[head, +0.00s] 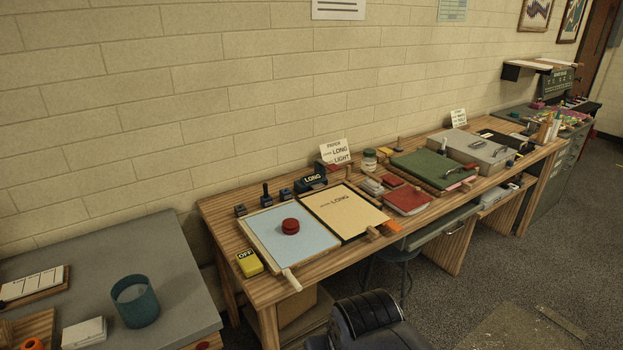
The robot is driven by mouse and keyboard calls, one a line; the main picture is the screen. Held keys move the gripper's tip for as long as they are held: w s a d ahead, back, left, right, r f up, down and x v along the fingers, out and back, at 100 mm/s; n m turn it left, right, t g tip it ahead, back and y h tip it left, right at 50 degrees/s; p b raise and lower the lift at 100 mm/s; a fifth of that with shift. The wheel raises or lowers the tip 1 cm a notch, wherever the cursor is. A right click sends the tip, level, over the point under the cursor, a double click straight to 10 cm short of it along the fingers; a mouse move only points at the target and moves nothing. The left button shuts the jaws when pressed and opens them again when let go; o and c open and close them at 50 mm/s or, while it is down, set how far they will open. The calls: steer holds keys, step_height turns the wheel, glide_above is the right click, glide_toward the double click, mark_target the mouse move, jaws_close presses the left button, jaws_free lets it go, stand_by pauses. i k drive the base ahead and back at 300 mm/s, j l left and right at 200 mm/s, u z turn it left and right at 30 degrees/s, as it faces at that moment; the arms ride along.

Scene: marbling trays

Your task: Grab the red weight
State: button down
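The red weight (290,226) is a round, dark red piece with a narrower waist. It sits upright on the light blue surface of a shallow framed tray (262,247), left of a tan board marked LONG (343,211). The tray lies on the striped wooden bench. My gripper is not in view, so its state does not show.
A yellow OFF block (249,263) stands left of the tray, and a pale handle (291,280) sticks out at its front. Small dark blocks (265,200) stand behind. A grey table (120,255) with a teal cup (135,301) is at left. A black ribbed object (368,314) is in front.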

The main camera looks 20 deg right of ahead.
mark_target(290, 227)
steer(key=i+l+u, duration=0.1)
steer(key=i, duration=1)
